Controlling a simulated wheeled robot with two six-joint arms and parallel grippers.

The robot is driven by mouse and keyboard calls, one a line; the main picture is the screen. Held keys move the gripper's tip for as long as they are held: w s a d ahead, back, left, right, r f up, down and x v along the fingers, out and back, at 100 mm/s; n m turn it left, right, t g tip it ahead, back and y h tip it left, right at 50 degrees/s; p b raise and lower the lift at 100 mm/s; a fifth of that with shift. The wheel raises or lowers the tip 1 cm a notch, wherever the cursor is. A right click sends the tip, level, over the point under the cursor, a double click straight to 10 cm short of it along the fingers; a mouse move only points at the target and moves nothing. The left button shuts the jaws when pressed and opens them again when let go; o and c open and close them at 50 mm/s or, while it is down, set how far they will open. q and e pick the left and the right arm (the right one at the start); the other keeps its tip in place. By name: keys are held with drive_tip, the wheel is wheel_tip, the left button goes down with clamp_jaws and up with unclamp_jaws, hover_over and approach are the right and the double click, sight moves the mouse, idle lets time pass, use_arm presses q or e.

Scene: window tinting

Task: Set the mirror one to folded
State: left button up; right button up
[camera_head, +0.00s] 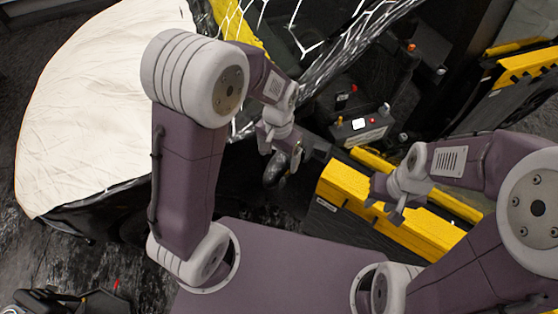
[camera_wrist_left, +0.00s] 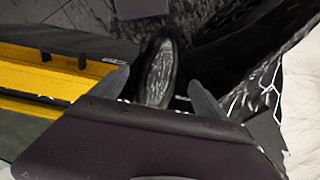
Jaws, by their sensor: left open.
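The mirror, a dark glossy oval, shows in the left wrist view (camera_wrist_left: 158,72) between my two left fingers. In the head view the mirror (camera_head: 275,172) is a small dark shape beside the car, just below my left gripper (camera_head: 292,157) and partly hidden by it. My left gripper, also in the left wrist view (camera_wrist_left: 157,95), is open. Its fingers lie on either side of the mirror in that picture; I cannot tell if they touch it. Whether the mirror stands out or is folded is unclear. My right gripper (camera_head: 385,203) is open and empty above a yellow case.
A cream cover (camera_head: 95,110) lies over the car at the left. The yellow and black case (camera_head: 345,185) stands right of the mirror, also in the left wrist view (camera_wrist_left: 40,75). A dark device with coloured knobs (camera_head: 362,128) stands behind it.

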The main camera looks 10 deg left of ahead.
use_arm(q)
drive_tip(key=f, duration=0.1)
drive_tip(key=w+f, duration=0.1)
drive_tip(key=f, duration=0.3)
drive_tip(key=shift+w+d+p, duration=0.2)
drive_tip(key=shift+d+p, duration=0.1)
drive_tip(key=shift+p, duration=0.05)
drive_tip(key=shift+s+f, duration=0.15)
drive_tip(key=shift+f, duration=0.05)
drive_tip(key=shift+s+a, duration=0.2)
drive_tip(key=shift+s, duration=0.1)
drive_tip(key=shift+w+d+f, duration=0.1)
drive_tip(key=shift+w, duration=0.1)
drive_tip(key=c, duration=1)
clamp_jaws()
